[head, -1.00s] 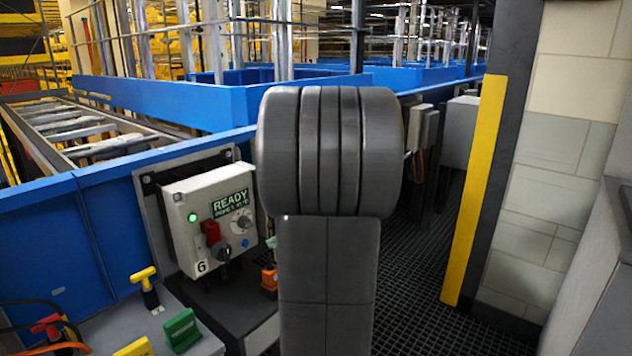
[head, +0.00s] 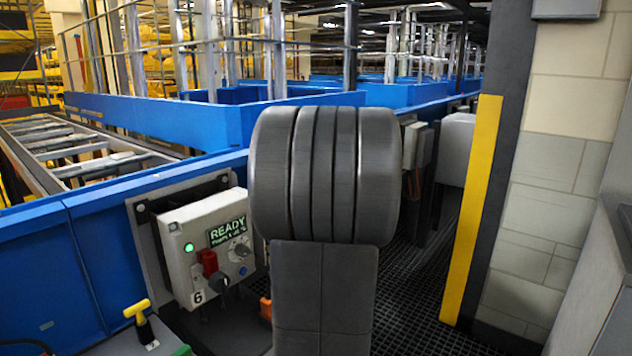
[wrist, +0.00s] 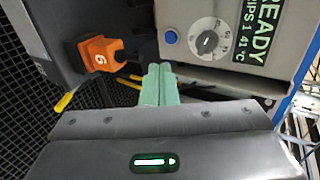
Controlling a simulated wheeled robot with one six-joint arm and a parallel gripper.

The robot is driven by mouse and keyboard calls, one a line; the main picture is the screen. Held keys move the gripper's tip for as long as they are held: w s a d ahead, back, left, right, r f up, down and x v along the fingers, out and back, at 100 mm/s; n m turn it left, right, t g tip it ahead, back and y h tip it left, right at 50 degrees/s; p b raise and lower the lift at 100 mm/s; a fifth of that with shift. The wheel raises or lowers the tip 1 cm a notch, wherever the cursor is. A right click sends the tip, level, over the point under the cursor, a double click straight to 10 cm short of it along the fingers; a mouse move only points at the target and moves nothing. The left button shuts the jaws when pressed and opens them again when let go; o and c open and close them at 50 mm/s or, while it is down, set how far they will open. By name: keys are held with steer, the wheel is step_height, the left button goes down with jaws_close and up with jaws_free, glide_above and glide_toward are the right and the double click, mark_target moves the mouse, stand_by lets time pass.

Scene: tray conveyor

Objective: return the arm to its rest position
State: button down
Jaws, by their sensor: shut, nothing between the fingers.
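My gripper (wrist: 158,74) shows in the wrist view as two pale green fingers lying together, with nothing between them. No contact with either is visible. In the head view my own dark grey arm fills the middle and hides the gripper. The control box (head: 183,262) is left of my arm there, with a lit green lamp (head: 189,247), a red switch (head: 209,262) and a READY display (head: 228,231).
A blue conveyor wall (head: 85,250) runs along the left, with a roller track (head: 75,150) behind it. A yellow-handled key (head: 138,311) stands at the lower left. A yellow-edged post (head: 470,210) and block wall (head: 550,170) bound the right. Dark grating floor (head: 420,270) is open between.

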steer(key=shift+s+d+r, duration=0.2)
stand_by(0.3)
